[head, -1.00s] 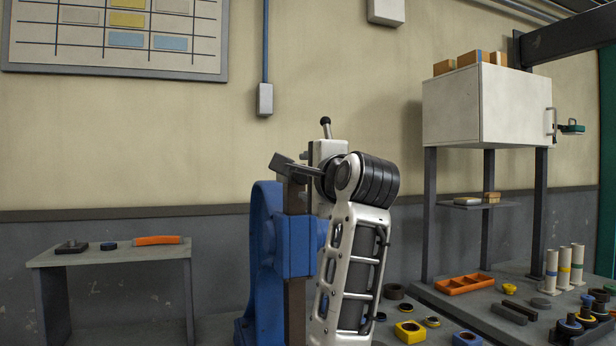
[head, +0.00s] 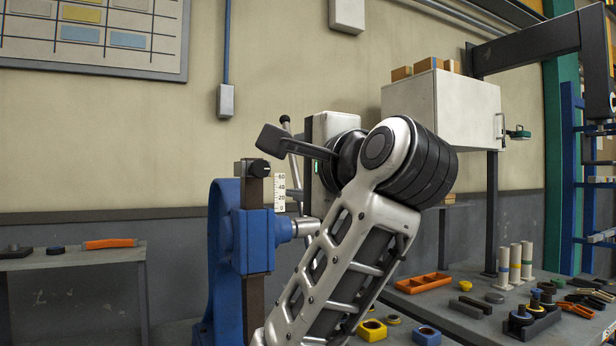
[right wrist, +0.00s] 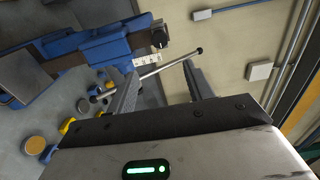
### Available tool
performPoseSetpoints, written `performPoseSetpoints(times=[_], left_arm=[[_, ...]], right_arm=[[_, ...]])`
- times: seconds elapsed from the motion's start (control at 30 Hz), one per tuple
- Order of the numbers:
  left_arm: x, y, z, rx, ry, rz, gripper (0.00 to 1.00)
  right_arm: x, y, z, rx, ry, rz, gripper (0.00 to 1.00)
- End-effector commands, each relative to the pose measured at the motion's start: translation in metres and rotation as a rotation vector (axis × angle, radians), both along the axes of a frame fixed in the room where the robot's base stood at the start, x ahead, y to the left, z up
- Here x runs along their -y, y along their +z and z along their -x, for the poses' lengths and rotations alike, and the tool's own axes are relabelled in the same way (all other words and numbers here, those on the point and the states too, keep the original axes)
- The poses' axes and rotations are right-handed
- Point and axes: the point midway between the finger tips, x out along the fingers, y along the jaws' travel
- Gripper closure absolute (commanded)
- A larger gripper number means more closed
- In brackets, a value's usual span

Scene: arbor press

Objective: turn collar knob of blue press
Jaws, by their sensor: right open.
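The blue press (head: 226,235) stands left of centre in the head view, with a dark upright ram (head: 253,205). A black knob (head: 260,168) sits at the ram's top, beside a white scale (head: 279,192); the knob also shows in the right wrist view (right wrist: 160,35). A metal lever with a black ball end (head: 285,120) rises behind my right gripper. My right gripper (head: 271,140) is above and right of the knob, apart from it. In the right wrist view its two fingers (right wrist: 163,82) are spread, and the lever rod (right wrist: 160,68) crosses the gap in the picture.
A bench at right carries an orange tray (head: 422,283), white posts (head: 515,262), and yellow (head: 372,330) and blue blocks. A white cabinet (head: 440,108) stands behind my right arm. A small side table (head: 75,258) is at left.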

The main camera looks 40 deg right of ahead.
Motion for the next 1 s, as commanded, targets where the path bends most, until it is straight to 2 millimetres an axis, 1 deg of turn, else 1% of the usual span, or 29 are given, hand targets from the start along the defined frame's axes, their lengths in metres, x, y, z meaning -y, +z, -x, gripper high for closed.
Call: performPoseSetpoints(times=[0.03, 0.1, 0.23, 0.83, 0.87, 0.93, 0.97, 1.0], left_arm=[[0.000, 0.002, 0.001, -0.002, -0.002, -0.001, 0.10], [0.000, 0.003, 0.001, -0.002, -0.002, -0.001, 0.10], [-0.001, 0.003, 0.002, -0.001, -0.003, -0.002, 0.10], [-0.002, 0.001, 0.002, -0.005, -0.002, -0.006, 0.10], [-0.002, 0.001, 0.002, -0.005, -0.002, -0.006, 0.10], [-0.002, 0.001, 0.002, -0.003, -0.002, -0.007, 0.10], [-0.002, 0.001, 0.001, -0.003, -0.002, -0.007, 0.10], [-0.002, 0.001, 0.001, -0.002, -0.002, -0.007, 0.10]], right_arm=[[-0.003, 0.003, 0.008, 0.005, 0.002, -0.002, 0.48], [-0.004, 0.002, 0.015, 0.003, 0.001, -0.001, 0.48], [-0.006, 0.001, 0.022, 0.000, 0.000, -0.001, 0.48], [-0.006, -0.001, 0.023, -0.005, -0.001, 0.003, 0.48], [-0.006, -0.003, 0.022, -0.010, -0.001, 0.008, 0.48], [-0.006, -0.013, 0.016, -0.040, -0.003, 0.038, 0.48], [-0.006, -0.021, 0.011, -0.062, -0.005, 0.060, 0.48], [-0.007, -0.034, 0.005, -0.100, -0.005, 0.099, 0.48]])
